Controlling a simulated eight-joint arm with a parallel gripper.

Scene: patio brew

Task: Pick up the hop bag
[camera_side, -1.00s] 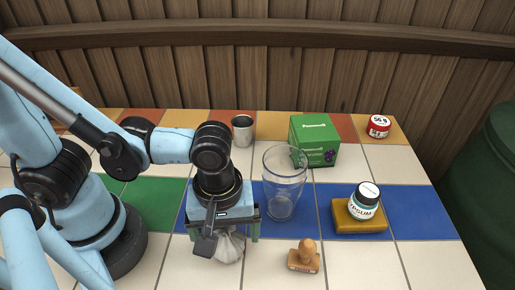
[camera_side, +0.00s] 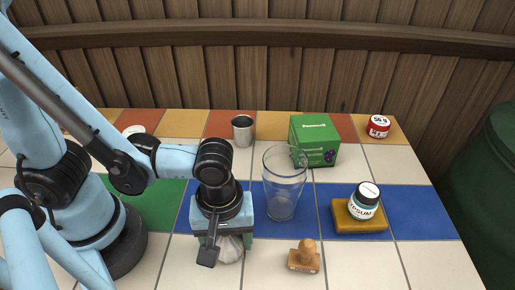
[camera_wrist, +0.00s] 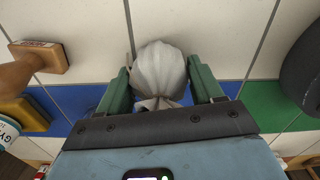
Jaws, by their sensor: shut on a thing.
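The hop bag (camera_side: 231,250) is a small off-white cloth bag with a gathered, tied neck. In the side view it is at the front of the table, partly hidden behind my gripper (camera_side: 226,238). In the wrist view the bag (camera_wrist: 159,70) sits between the two green fingers of my gripper (camera_wrist: 161,88), with its tied neck toward the palm. The fingers are shut on the bag's sides. The bag is at or very near the tiles; I cannot tell whether it touches them.
A tall clear glass (camera_side: 283,188) stands close right of my gripper. A wooden stamp (camera_side: 305,258) is front right. A labelled jar (camera_side: 364,201) rests on a yellow sponge-like block (camera_side: 346,224). Behind are a green box (camera_side: 314,142), metal cup (camera_side: 243,130) and red-labelled tin (camera_side: 378,126).

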